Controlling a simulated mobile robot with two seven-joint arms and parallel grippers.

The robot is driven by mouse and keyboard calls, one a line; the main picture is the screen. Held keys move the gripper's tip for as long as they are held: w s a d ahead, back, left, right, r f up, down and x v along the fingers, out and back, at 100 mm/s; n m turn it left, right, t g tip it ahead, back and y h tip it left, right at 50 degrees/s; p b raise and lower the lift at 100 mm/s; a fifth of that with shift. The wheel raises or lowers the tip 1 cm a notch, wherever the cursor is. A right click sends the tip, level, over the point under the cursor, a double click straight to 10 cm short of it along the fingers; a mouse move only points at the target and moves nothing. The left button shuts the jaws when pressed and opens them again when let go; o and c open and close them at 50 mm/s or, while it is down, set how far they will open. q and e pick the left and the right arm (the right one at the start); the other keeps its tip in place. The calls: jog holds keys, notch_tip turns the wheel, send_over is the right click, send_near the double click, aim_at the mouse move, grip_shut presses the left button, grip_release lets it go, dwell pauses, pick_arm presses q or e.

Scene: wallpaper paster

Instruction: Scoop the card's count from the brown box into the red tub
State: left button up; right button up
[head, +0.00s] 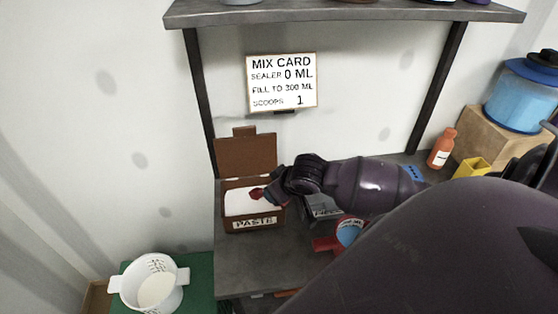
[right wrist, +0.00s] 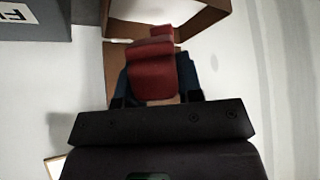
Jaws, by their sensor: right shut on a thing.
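The mix card (head: 281,82) on the wall reads sealer 0 ml, fill to 300 ml, scoops 1. The brown box (head: 232,225), labelled PASTE, stands lid open with white contents (head: 240,203). My right gripper (head: 268,195) reaches in from the right over the box's right side. It is shut on a red scoop (head: 256,193); its red handle (right wrist: 150,72) sits between the fingers in the right wrist view. Whether the scoop touches the paste is unclear. A red part (head: 325,243) shows beside my arm; I cannot tell if it is the red tub. My left gripper is not in view.
A grey box (head: 322,208) is partly behind my arm, near a blue round thing (head: 349,232). A white bucket (head: 148,285) stands on green at lower left. An orange bottle (head: 441,148) and yellow piece (head: 472,167) are right. The front left bench (head: 250,265) is clear.

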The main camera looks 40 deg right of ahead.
jog(key=shift+w+f+g, duration=0.25)
jog(key=shift+g, duration=0.05)
jog(key=shift+w+f, duration=0.1)
jog(key=shift+f, duration=0.25)
jog(key=shift+w+f+b, duration=0.15)
jog(key=shift+w+f, duration=0.05)
jog(key=shift+f, duration=0.4)
jog(key=shift+w+f+b, duration=0.15)
jog(key=shift+w+f, duration=0.05)
jog(key=shift+f, duration=0.35)
pick_arm(q)
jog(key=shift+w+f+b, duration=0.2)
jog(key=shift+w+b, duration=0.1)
jog(key=shift+b, duration=0.05)
pick_arm(e)
jog(key=shift+s+x, duration=0.25)
jog(key=shift+x, duration=1.25)
jog(key=shift+f, duration=0.15)
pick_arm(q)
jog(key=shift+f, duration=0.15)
